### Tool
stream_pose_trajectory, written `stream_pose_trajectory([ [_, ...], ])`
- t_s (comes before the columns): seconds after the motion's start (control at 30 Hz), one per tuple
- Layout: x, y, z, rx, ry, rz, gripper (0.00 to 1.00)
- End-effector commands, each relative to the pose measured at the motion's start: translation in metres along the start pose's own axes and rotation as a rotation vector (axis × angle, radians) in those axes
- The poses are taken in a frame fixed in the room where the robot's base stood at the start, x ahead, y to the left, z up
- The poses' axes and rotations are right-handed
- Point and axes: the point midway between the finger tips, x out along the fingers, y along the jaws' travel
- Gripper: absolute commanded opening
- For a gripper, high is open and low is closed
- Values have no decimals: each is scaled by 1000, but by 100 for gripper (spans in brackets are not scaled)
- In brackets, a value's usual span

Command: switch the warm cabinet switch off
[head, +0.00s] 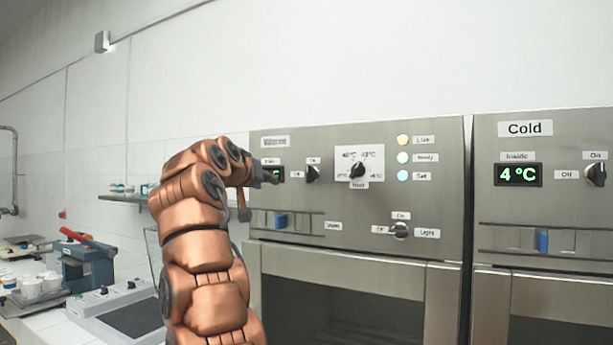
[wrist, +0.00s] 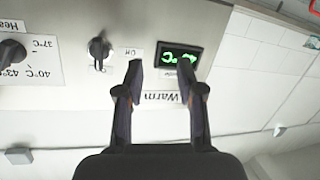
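The warm cabinet switch (head: 313,173) is a small black knob on the left steel panel, with an Off label at its left and an On label above it. Its handle looks turned up toward On. In the wrist view, which is upside down, the switch (wrist: 99,48) is left of the fingers. My gripper (head: 268,176) is in front of the panel, left of the switch, over part of the warm display.
A heat dial (head: 357,170) is right of the switch, and a light switch (head: 400,230) is lower right. A blue slider (head: 281,220) sits below. The cold cabinet (head: 540,190) stands at the right. A counter with cups (head: 35,288) is at the left.

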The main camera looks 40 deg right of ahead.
Motion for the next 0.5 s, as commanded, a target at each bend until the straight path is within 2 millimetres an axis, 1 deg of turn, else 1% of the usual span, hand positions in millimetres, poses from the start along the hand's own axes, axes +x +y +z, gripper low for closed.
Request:
stream_pose_trajectory([
  [0.07, 4, 13, -4, 51, 38, 47, 38],
  [0.2, 3, 41, -11, 136, 98, 124, 38],
  [0.3, 2, 56, -12, 182, 129, 166, 38],
  [0.4, -1, 68, -12, 214, 150, 195, 38],
  [0.5, -2, 74, -11, 231, 161, 212, 38],
])
